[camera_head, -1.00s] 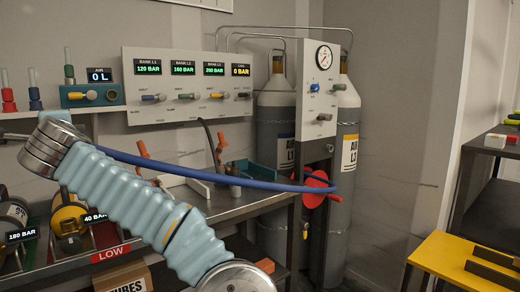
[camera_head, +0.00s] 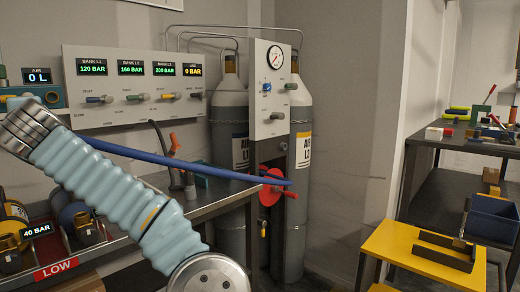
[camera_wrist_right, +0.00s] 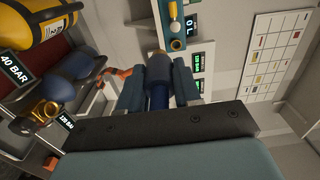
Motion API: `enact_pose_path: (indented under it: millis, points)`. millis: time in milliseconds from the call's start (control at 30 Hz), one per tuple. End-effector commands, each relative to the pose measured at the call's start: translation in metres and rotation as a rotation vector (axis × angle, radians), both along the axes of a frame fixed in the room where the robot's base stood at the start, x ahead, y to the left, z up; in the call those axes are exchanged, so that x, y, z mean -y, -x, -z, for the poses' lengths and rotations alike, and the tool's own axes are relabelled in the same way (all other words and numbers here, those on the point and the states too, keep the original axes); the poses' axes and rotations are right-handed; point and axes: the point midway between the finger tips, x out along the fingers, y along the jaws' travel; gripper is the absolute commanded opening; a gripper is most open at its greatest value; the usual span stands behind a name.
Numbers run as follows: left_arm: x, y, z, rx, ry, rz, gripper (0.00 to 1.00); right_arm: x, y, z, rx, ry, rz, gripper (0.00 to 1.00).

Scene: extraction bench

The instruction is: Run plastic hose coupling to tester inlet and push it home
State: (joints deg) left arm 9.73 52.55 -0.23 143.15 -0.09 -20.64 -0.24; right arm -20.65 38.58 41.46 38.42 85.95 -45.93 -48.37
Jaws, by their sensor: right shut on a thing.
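The blue plastic hose (camera_head: 160,158) runs from behind my right arm across to the red reel (camera_head: 271,187) by the cylinders. In the right wrist view, my right gripper (camera_wrist_right: 158,84) is shut on the hose's dark end coupling (camera_wrist_right: 157,66), with blue hose (camera_wrist_right: 158,98) trailing back between the fingers. The teal tester (camera_wrist_right: 173,28) is ahead of the coupling, apart from it as far as I can tell. In the head view the tester (camera_head: 52,96) is at the left edge, partly hidden by my arm. Its inlet is not clear. My left gripper is out of view.
The valve panel (camera_head: 120,108) and grey cylinders (camera_head: 230,150) stand along the wall. Brass-valved cylinders (camera_wrist_right: 45,108) lie left in the wrist view. A yellow table (camera_head: 400,240) and a dark shelf (camera_head: 450,150) stand right. Floor between bench and yellow table looks clear.

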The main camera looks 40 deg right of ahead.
Motion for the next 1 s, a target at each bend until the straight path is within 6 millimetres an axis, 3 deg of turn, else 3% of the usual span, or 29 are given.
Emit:
enact_pose_path:
  millis: [633, 1000]
  points:
    - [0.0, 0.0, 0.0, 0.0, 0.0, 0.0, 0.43, 0.068, -0.006, -0.028, 0.001, -0.002, 0.001, 0.0]
    - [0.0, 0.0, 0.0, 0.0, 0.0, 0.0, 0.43, 0.076, -0.006, -0.031, 0.0, 0.001, 0.0, 0.0]
